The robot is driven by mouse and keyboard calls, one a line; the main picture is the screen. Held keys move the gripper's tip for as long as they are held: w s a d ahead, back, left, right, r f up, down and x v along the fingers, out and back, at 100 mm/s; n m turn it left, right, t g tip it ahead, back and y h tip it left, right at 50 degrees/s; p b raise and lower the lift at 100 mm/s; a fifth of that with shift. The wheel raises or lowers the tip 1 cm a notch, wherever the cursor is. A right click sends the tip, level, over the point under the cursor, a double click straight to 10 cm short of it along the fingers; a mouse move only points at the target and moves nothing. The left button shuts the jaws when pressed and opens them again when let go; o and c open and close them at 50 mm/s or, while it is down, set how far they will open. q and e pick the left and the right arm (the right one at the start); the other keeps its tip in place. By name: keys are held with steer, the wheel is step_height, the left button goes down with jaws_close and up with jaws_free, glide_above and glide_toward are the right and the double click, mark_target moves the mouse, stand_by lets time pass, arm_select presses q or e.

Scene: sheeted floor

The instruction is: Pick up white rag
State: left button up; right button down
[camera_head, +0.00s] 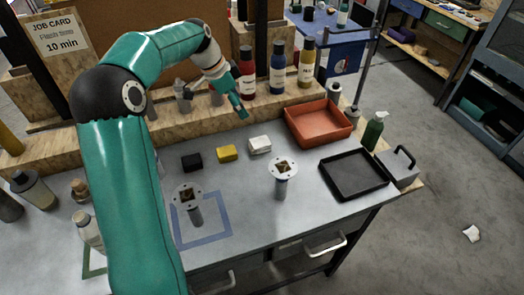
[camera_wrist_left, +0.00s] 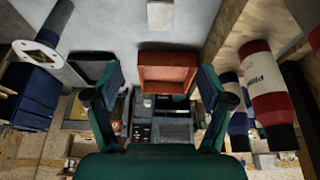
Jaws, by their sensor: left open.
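A small folded white rag (camera_head: 260,145) lies on the grey workbench, to the right of a yellow folded piece (camera_head: 227,153) and a black one (camera_head: 192,162). In the left wrist view, a white piece that looks like this rag (camera_wrist_left: 160,14) shows at the top edge. My left gripper (camera_head: 241,111) is above the back of the bench, behind the white rag and apart from it. In the left wrist view my left gripper (camera_wrist_left: 160,80) has its two fingers spread, with nothing between them. My right gripper is not in view.
A red-orange tray (camera_head: 318,138) and a black tray (camera_head: 353,190) are to the rag's right. Red, blue and yellow bottles (camera_head: 277,68) stand on the wooden ledge behind. A flanged metal part (camera_head: 283,168) stands in front. A crumpled white scrap (camera_head: 472,233) lies on the floor.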

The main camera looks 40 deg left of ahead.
arm_select(q)
step_height(320, 180, down, 2)
steer(key=b, duration=0.1)
steer(key=p, duration=0.1)
glide_toward(259, 142)
steer(key=x, duration=0.5)
steer(key=shift+w, duration=0.1)
steer(key=p+x, duration=0.2)
steer(key=x, duration=0.2)
steer(key=shift+f, duration=0.1)
steer(key=shift+w+d+f, duration=0.1)
steer(key=shift+w+f, duration=0.1)
steer(key=shift+f, duration=0.35)
steer(key=c, duration=1.3)
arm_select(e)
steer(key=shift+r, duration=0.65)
